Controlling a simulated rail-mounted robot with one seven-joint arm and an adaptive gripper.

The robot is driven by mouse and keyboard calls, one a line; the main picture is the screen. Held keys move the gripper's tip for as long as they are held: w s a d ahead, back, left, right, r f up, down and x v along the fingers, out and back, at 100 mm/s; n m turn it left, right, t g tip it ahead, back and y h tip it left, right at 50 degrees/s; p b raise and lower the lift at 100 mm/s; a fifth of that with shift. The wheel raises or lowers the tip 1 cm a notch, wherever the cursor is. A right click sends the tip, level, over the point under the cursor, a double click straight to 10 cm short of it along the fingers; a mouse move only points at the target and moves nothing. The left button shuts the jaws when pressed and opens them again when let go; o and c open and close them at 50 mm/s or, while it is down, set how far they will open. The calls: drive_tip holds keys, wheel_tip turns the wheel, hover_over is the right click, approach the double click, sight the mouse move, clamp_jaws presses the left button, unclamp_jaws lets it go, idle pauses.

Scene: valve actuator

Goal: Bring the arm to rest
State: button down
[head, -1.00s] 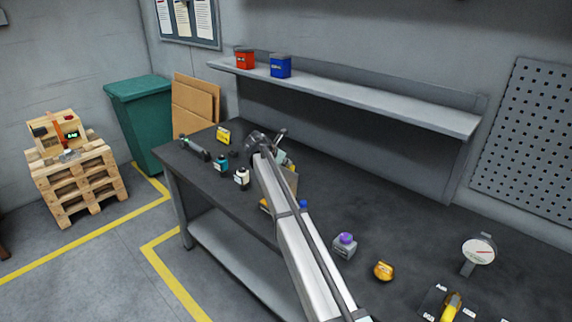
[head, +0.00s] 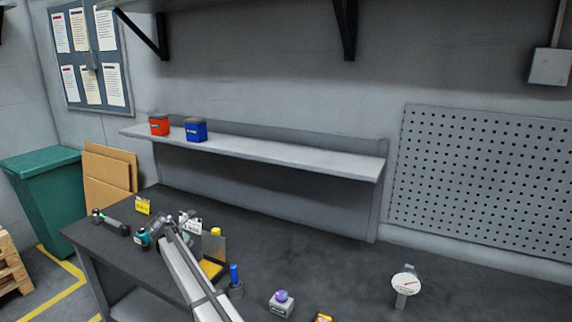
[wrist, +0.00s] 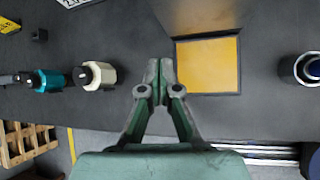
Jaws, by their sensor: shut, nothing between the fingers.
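My arm (head: 195,275) reaches from the bottom edge of the head view over the left part of the dark workbench. My gripper (wrist: 160,66) shows clearly in the wrist view, its green fingers together with nothing between them. Its tips lie in the picture between a white bottle (wrist: 97,75) on the left and a yellow pad in a dark frame (wrist: 208,65) on the right. Its height above the bench is hard to tell. In the head view my gripper's fingertips are small and unclear.
A teal bottle (head: 143,239), a blue item in a cup (head: 235,282), a purple-topped box (head: 281,304) and a gauge (head: 405,282) stand on the bench (head: 335,275). A shelf (head: 270,150) holds red (head: 159,124) and blue (head: 196,130) boxes. Open bench surface lies right of centre.

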drive_tip(key=s+a+f+m+g+y+b, duration=0.15)
drive_tip(key=s+a+f, duration=0.35)
drive_tip(key=s+f, duration=0.6)
drive_tip(key=s+a+f+m+g+y+b, duration=0.1)
drive_tip(key=s+a+f+m+y+b, duration=0.2)
drive_tip(key=s+f, duration=0.8)
drive_tip(key=s+d+f+m+g+h, duration=0.2)
drive_tip(key=s+d+f+m, duration=0.2)
drive_tip(key=d+f, duration=0.7)
drive_tip(key=s+d+f+m+g+h+b, duration=0.1)
drive_tip(key=s+d+f+m, duration=0.3)
drive_tip(key=d, duration=1.2)
drive_tip(key=s+d+f+m+g+h, duration=0.25)
drive_tip(key=d+f, duration=0.65)
drive_tip(key=d, duration=0.5)
drive_tip(key=s+d+f+m+g+b, duration=0.1)
drive_tip(key=s+d+f+m+g, duration=0.2)
drive_tip(key=s+d, duration=0.5)
drive_tip(key=s+d+f+m, duration=0.2)
drive_tip(key=s+d+m, duration=0.2)
drive_tip(key=s+d, duration=0.5)
drive_tip(key=s+d+m+g+y, duration=0.1)
drive_tip(key=s+d+m+g, duration=0.1)
drive_tip(key=s, duration=0.8)
drive_tip(key=s+d+m+g+y+b, duration=0.1)
drive_tip(key=s+d+m, duration=0.4)
drive_tip(key=s, duration=0.5)
drive_tip(key=shift+d+r+m+g, duration=0.3)
drive_tip(key=shift+r+g, duration=0.05)
drive_tip(key=shift+g, duration=0.15)
